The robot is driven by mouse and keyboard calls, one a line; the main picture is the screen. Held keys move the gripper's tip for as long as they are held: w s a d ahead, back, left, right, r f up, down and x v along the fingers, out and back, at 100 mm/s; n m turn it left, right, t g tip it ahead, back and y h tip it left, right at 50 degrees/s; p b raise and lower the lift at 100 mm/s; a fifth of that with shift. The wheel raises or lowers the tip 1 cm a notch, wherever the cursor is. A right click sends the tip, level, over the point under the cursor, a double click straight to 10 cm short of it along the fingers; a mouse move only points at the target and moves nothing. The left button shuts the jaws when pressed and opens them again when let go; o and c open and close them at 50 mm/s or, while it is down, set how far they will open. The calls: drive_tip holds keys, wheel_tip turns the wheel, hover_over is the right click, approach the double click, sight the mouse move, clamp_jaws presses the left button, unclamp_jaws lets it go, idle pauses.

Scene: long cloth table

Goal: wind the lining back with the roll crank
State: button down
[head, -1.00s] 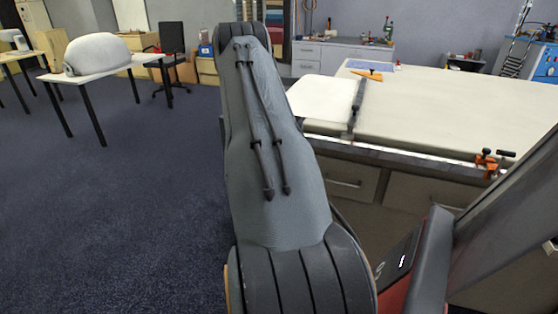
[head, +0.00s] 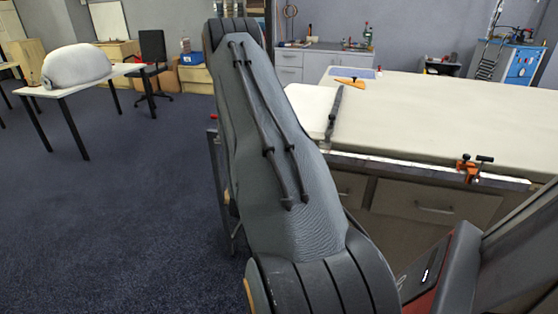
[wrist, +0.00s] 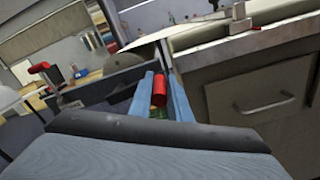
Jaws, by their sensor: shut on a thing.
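In the wrist view, my gripper (wrist: 164,93) has its two blue fingers shut around a red cylindrical grip (wrist: 159,88), which looks like the roll crank's handle. The rest of the crank is hidden by the fingers and wrist. In the head view my own arm covers the gripper and the crank. Pale cloth, which may be the lining (head: 430,115), lies flat over the long table. A white sheet (head: 305,103) lies at the table's left end, beside a dark bar (head: 335,112). I cannot tell how much is wound on the roll.
An orange clamp (head: 466,167) grips the table's front edge. Drawers (head: 435,203) lie below. A dark frame post (head: 219,185) stands left of my arm. A red knob (wrist: 38,67) shows left in the wrist view. Open carpet (head: 120,225) lies left.

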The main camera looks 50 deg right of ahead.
drive_tip(key=shift+w+a+r, duration=0.1)
drive_tip(key=shift+w+a, duration=0.1)
drive_tip(key=shift+w, duration=0.3)
drive_tip(key=c, duration=2)
unclamp_jaws()
drive_tip(key=o, duration=0.4)
drive_tip(key=shift+w+a, duration=0.15)
drive_tip(key=shift+c, duration=0.2)
drive_tip(key=shift+s+d, duration=0.25)
drive_tip(key=shift+s, duration=0.1)
